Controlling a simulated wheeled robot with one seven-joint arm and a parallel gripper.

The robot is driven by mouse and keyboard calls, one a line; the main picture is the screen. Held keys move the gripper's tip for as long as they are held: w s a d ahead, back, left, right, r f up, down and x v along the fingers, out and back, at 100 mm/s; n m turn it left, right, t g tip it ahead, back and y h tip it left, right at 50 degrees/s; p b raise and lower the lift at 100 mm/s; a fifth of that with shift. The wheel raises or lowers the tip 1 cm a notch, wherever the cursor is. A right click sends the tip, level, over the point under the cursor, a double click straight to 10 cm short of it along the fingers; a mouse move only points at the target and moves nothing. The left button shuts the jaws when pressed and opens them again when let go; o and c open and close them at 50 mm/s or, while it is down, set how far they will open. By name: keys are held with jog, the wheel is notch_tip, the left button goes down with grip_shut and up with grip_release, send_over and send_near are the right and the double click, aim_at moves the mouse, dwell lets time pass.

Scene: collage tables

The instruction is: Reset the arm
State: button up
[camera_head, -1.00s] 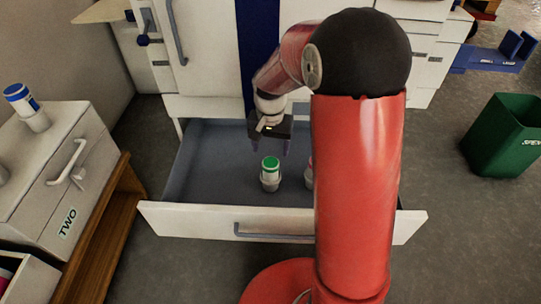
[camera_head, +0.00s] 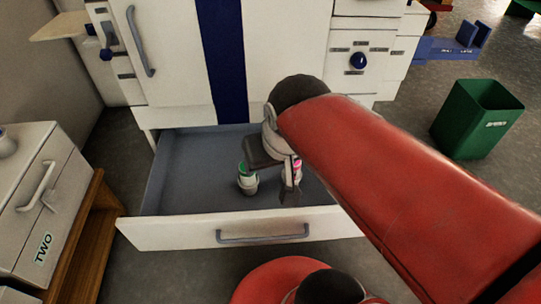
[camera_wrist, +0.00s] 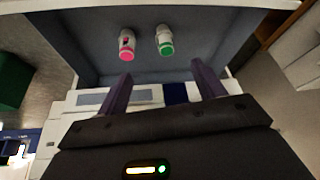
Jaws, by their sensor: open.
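My red arm reaches in from the right in the head view. My gripper (camera_head: 288,190) hangs over the open drawer and hides part of it. In the wrist view my gripper (camera_wrist: 158,88) has its two dark fingers spread wide with nothing between them. A white container with a green cap (camera_wrist: 165,42) and one with a pink cap (camera_wrist: 127,44) are in the drawer, apart from the fingers. In the head view the green-capped container (camera_head: 247,180) is left of my gripper, and the pink-capped one (camera_head: 297,166) is partly hidden behind it.
The drawer (camera_head: 175,185) is pulled out from the white cabinet (camera_head: 180,90). A white drawer unit marked TWO (camera_head: 40,215) stands on a wooden bench at left. A green bin (camera_head: 475,120) stands on the floor at right. Open floor lies between the bin and the drawer.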

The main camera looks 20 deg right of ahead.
jog(key=s, duration=0.2)
jog(key=shift+s+n+t, duration=0.4)
notch_tip(320, 180, up, 8)
jog(key=p, duration=0.8)
dwell(0.3)
